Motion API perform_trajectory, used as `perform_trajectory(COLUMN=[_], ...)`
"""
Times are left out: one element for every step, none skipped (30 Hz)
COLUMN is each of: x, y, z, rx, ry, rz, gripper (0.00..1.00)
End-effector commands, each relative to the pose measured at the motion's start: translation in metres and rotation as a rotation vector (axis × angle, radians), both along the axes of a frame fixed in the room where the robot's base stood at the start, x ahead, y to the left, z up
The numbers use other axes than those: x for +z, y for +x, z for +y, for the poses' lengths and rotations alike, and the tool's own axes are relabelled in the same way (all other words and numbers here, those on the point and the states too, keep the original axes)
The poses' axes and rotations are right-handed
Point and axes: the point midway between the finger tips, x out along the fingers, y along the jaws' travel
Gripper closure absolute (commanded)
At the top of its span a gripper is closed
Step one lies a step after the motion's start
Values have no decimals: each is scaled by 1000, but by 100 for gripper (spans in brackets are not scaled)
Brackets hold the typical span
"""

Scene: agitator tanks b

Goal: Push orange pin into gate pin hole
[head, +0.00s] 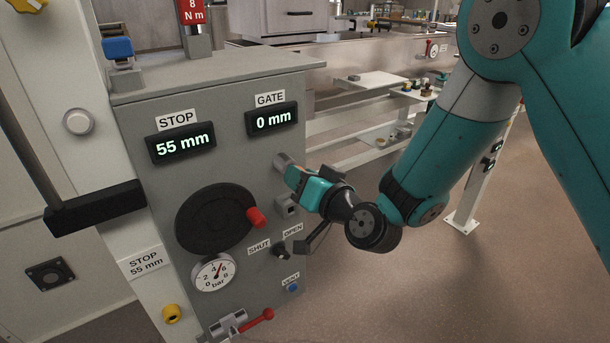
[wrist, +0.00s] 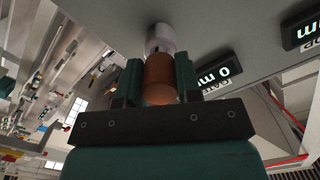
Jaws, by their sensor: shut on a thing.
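The orange pin (wrist: 160,78) is between the two fingers of my gripper (wrist: 160,82) in the wrist view. Its rounded orange end faces the camera. A silver cylindrical part (wrist: 160,38) lies directly ahead of the orange, against the grey panel; I cannot tell whether it is the pin's shank or a collar around the hole. In the head view my gripper (head: 298,178) is shut at the panel's right side, below the GATE display (head: 272,119), which reads 0 mm. A grey cylindrical boss (head: 283,161) shows just beyond the fingertips. The hole itself is hidden.
The grey panel (head: 225,105) carries a STOP display (head: 181,147) reading 55 mm. A black handwheel (head: 212,220) with a red knob (head: 256,217) is left of my gripper. A SHUT/OPEN lever (head: 305,246) juts out below it. Floor to the right is open.

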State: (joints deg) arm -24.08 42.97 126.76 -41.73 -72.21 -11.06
Motion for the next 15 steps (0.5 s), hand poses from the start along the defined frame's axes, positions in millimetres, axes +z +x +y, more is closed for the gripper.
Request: perform_trajectory(x=[2, 2, 2, 2, 2, 2, 2, 2, 2, 2, 2, 2, 2, 2, 2], y=[1, 2, 2, 3, 4, 4, 5, 5, 6, 7, 7, 8, 9, 9, 10], z=[1, 1, 2, 2, 2, 3, 3, 4, 4, 4, 5, 5, 6, 6, 6], rx=[0, 0, 0, 0, 0, 0, 0, 0, 0, 0, 0, 0, 0, 0, 0], ry=[0, 0, 0, 0, 1, 1, 0, 0, 0, 0, 0, 0, -1, -1, -1], rz=[0, 0, 0, 0, 1, 1, 0, 0, 0, 0, 0, 0, -1, -1, -1], gripper=[100, 100, 100, 100, 100, 100, 100, 100, 100, 100, 100, 100, 100, 100, 100])
